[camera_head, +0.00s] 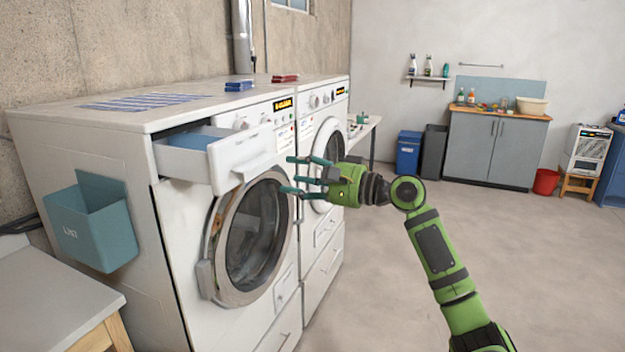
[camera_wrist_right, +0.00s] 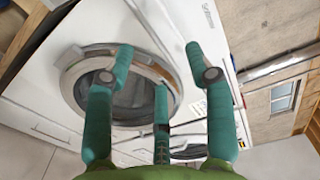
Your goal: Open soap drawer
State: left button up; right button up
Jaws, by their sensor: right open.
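The soap drawer (camera_head: 205,155) of the near washing machine (camera_head: 205,235) is pulled out at the machine's top left. Its white front with a handle stands well clear of the machine face, and a blue inside shows. My right gripper (camera_head: 302,175) is open and empty, in front of the machine to the right of the drawer, apart from it. In the right wrist view, its teal fingers (camera_wrist_right: 160,85) are spread before the round door (camera_wrist_right: 118,85). I cannot make out the drawer clearly in that view. My left gripper is not in view.
A second washer (camera_head: 325,115) stands right beside the near one. A teal bin (camera_head: 95,225) hangs on the near machine's side, and a pale bench (camera_head: 50,300) stands at the lower left. The floor (camera_head: 540,260) on the right is clear.

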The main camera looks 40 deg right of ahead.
jog(key=shift+v, duration=1.65)
